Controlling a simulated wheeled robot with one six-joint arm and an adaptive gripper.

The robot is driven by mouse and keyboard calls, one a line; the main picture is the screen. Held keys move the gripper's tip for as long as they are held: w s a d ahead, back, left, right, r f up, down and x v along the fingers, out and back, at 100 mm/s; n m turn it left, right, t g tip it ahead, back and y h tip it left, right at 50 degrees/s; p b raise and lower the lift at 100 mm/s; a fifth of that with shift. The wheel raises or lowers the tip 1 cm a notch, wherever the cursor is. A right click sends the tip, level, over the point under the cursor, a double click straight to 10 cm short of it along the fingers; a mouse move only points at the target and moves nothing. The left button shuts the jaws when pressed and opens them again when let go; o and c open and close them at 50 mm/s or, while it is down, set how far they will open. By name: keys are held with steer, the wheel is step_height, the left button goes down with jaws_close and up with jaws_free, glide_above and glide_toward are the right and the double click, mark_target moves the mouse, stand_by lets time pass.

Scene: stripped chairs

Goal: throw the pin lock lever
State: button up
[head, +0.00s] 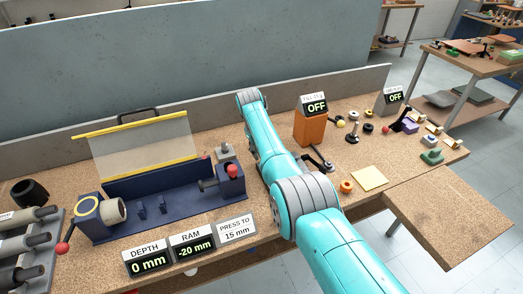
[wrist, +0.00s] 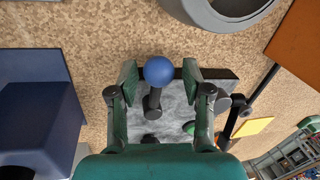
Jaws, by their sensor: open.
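In the wrist view, a lever with a blue ball knob (wrist: 159,71) and a short black stem stands on a grey plate (wrist: 175,110); it looks like the pin lock lever, though no label shows. My gripper (wrist: 160,76) is open, with one green finger on each side of the knob. The knob sits between the fingertips, and I see a gap on both sides. A small green spot (wrist: 188,128) shows on the plate, partly behind the right finger. In the head view, my arm hides the gripper and this lever.
A blue press (head: 165,201) with a raised clear guard (head: 140,143) stands left of my arm. Right of it are an orange box (head: 309,128) with an OFF display (head: 316,106), a black lever (head: 320,160), a yellow note (head: 370,178) and several small knobs.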

steer(key=shift+r, duration=0.1)
steer(key=v, duration=1.1)
steer(key=shift+r, duration=0.4)
steer(key=shift+s, duration=0.1)
